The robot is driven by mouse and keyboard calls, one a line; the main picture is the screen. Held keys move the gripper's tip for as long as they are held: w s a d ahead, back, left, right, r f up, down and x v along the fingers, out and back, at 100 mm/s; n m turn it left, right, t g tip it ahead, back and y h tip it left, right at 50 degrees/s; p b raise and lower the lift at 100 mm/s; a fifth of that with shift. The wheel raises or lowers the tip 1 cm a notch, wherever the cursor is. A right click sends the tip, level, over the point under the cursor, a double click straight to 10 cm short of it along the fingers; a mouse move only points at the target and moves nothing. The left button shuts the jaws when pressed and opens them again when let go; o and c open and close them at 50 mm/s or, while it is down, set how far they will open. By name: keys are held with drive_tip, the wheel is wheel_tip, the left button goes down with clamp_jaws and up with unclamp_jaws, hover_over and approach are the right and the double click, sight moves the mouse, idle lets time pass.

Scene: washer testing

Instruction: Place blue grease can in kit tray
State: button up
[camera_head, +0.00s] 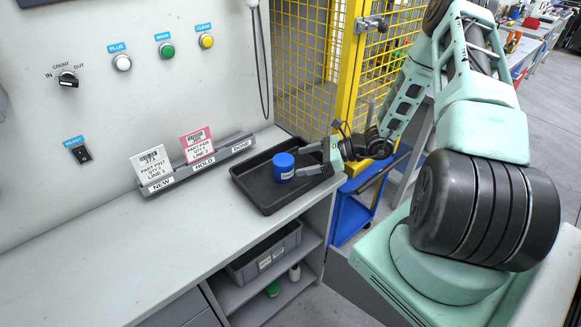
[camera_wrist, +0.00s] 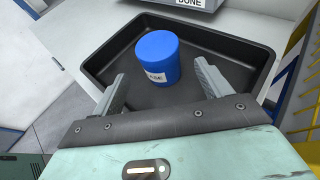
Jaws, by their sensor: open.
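The blue grease can (camera_head: 283,167) stands upright inside the black kit tray (camera_head: 265,205) at the right end of the bench. In the wrist view the can (camera_wrist: 157,56) has a white label and stands on the tray floor, with the tray rim (camera_wrist: 232,37) around it. My gripper (camera_head: 309,159) is at the right side of the tray with its fingers toward the can. In the wrist view my gripper (camera_wrist: 160,88) is open, with its two fingers apart and the can between and just beyond their tips. I see no finger closed on the can.
A yellow mesh fence (camera_head: 300,60) rises behind. A grey bin (camera_head: 265,255) sits on the shelf below. The bench top (camera_head: 130,235) at left is clear.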

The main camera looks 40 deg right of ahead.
drive_tip(key=v, duration=0.4)
drive_tip(key=shift+b, duration=0.3)
drive_tip(key=shift+s+r, duration=0.1)
drive_tip(key=shift+r, duration=0.05)
drive_tip(key=s+a+r+n+g, duration=0.3)
drive_tip(key=a+r+n+g, duration=0.4)
drive_tip(key=a, duration=0.5)
drive_tip(key=s+a+r+n+g, duration=0.3)
drive_tip(key=a+r+n+g, duration=0.1)
drive_tip(key=a+n, duration=0.6)
drive_tip(key=s+a+r+n+h, duration=0.4)
drive_tip(key=s+a+n, duration=0.1)
drive_tip(key=s+n, duration=0.3)
drive_tip(key=s+a+r+n+t+h, duration=0.1)
drive_tip(key=s+a+r+n+h, duration=0.3)
drive_tip(key=s+n, duration=0.4)
drive_tip(key=shift+a+n+t+h, duration=0.3)
drive_tip(key=shift+a+n+h, duration=0.4)
drive_tip(key=shift+a, duration=0.5)
drive_tip(key=shift+w, duration=0.1)
